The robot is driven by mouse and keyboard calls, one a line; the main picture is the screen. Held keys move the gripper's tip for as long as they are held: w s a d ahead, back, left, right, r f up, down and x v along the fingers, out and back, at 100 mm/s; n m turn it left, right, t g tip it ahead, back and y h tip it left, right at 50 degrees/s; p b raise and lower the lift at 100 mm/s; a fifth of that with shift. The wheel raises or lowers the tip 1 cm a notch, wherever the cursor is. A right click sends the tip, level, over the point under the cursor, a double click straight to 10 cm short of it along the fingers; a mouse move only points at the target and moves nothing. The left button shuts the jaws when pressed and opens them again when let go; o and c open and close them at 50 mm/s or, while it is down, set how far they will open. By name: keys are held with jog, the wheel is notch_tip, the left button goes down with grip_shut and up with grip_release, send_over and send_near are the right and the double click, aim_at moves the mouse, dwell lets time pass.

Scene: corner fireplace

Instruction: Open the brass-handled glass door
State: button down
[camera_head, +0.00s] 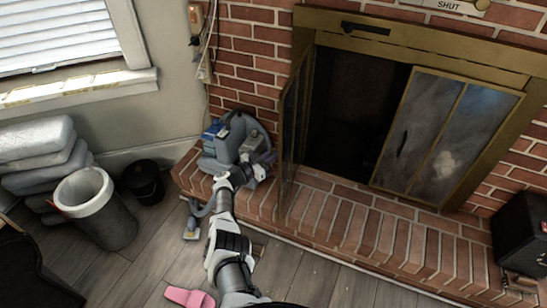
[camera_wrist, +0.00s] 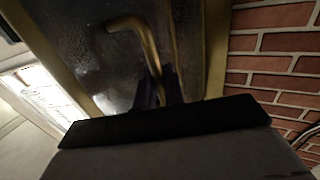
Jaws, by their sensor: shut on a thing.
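The brass-framed glass door (camera_head: 291,125) is the left panel of the fireplace. In the head view it stands swung out over the hearth, nearly edge-on, with the dark firebox opening beside it. In the wrist view its cloudy glass (camera_wrist: 90,50) and bent brass handle (camera_wrist: 143,42) are close up. My gripper (camera_wrist: 159,75) is shut on the handle's lower part, with a dark finger on each side. In the head view my gripper (camera_head: 258,155) is at the outer left side of the door; the handle is not clear there.
The right glass door (camera_head: 440,135) covers the right of the opening. The brick hearth (camera_head: 350,222) runs along the front. A black speaker-like box (camera_head: 522,235) stands at right. A grey bin (camera_head: 95,210), a black bucket (camera_head: 143,180) and a pink object (camera_head: 190,297) are on the floor.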

jog(key=shift+r, duration=0.1)
jog(key=c, duration=1.6)
grip_release()
jog(key=shift+a, duration=0.1)
jog(key=shift+c, duration=0.2)
jog(key=shift+s, duration=0.1)
jog(key=p+v, duration=0.2)
jog(key=v, duration=1.1)
jog(key=shift+s+a+p, duration=0.2)
jog(key=shift+a+p, duration=0.05)
jog(key=shift+p, duration=0.1)
